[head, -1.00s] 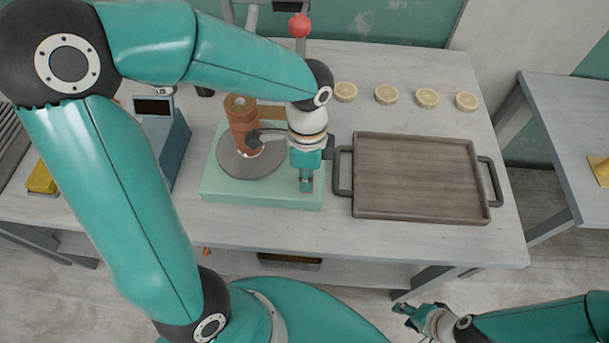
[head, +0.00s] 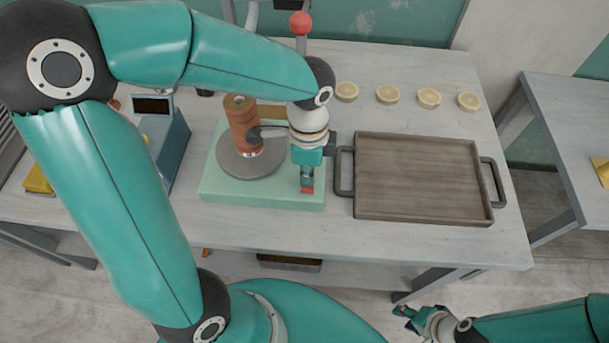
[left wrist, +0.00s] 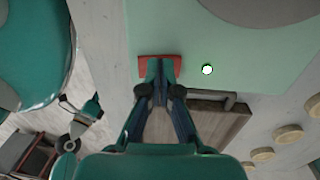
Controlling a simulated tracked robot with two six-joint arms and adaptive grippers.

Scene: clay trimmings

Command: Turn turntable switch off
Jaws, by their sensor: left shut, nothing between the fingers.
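The turntable has a mint-green base (head: 225,193) and a round grey wheel (head: 232,168), with a brown clay cylinder (head: 243,125) standing on the wheel. Its red switch (head: 307,190) is at the base's front right corner; it also shows in the left wrist view (left wrist: 178,64). My right gripper (head: 404,318) is open, low in front of the table.
A wooden tray (head: 415,213) with dark handles lies right of the turntable. Several pale round discs (head: 387,95) lie behind it. A blue-grey device with a display (head: 153,105) stands to the left. A red ball-topped lever (head: 301,23) rises behind.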

